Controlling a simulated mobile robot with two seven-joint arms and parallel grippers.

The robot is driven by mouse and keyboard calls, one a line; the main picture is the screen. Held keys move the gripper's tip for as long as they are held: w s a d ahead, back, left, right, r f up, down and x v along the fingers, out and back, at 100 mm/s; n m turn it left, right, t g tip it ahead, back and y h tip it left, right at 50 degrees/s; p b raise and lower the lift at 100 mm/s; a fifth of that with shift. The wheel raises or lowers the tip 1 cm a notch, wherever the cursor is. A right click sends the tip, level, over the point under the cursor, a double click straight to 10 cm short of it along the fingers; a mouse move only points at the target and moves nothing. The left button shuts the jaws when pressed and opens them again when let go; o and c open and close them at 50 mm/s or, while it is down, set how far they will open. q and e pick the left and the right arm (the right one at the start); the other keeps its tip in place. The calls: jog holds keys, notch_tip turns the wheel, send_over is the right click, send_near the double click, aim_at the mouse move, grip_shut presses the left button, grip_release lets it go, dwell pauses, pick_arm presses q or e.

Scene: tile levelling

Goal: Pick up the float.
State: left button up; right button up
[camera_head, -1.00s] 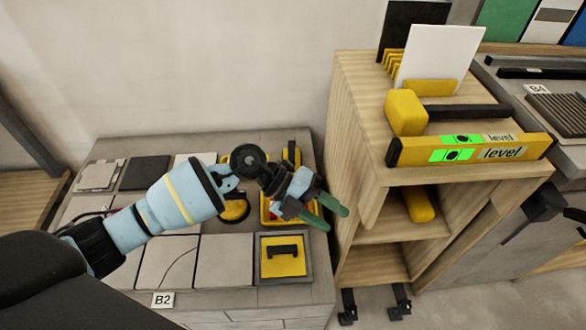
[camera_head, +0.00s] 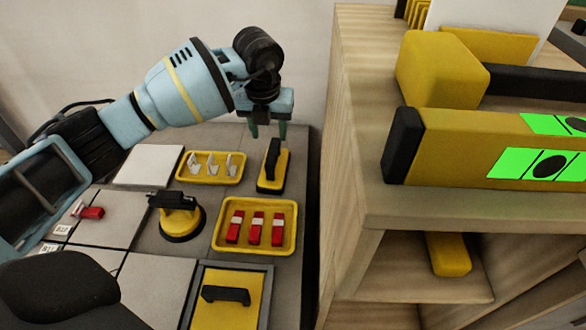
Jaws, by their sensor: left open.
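A narrow yellow block with a long black handle (camera_head: 269,182), which looks like the float, lies at the back right of the grey bench. A square yellow plate with a black handle (camera_head: 240,312) sits in a grey frame at the front; I cannot tell for certain which of the two is the float. My left gripper (camera_head: 268,131) points down with its green fingers apart and empty. It appears over the far end of the narrow block's handle; the height gap is unclear. My right gripper is not in view.
A yellow tray of white clips (camera_head: 211,180), a yellow tray of red wedges (camera_head: 272,206) and a yellow suction lifter (camera_head: 184,224) stand close by. A wooden shelf (camera_head: 352,120) rises on the right, bearing a mallet (camera_head: 440,75) and a yellow level (camera_head: 455,150).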

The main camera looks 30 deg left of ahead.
aim_at(273, 150)
pick_arm(q)
jog(key=shift+w+d+f+b, duration=0.1)
jog(key=shift+w+f+b, duration=0.15)
jog(key=shift+f, duration=0.25)
jog(key=shift+w+f+b, duration=0.1)
jog(key=shift+w+f, duration=0.1)
jog(key=shift+f, duration=0.3)
jog(key=shift+r, duration=0.1)
jog(key=shift+f, duration=0.2)
jog(key=shift+f+b, duration=0.45)
jog(key=shift+f, duration=0.5)
jog(key=shift+w+f, duration=0.1)
jog(key=shift+f, duration=0.15)
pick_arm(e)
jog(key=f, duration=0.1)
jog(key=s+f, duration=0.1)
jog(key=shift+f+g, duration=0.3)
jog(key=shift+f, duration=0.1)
pick_arm(q)
jog(key=shift+f+b, duration=0.3)
jog(key=f, duration=0.1)
jog(key=f+b, duration=0.1)
jog(key=f, duration=0.1)
jog(key=f+b, duration=0.1)
jog(key=shift+w+a+f, duration=0.2)
jog(key=shift+a+f, duration=0.05)
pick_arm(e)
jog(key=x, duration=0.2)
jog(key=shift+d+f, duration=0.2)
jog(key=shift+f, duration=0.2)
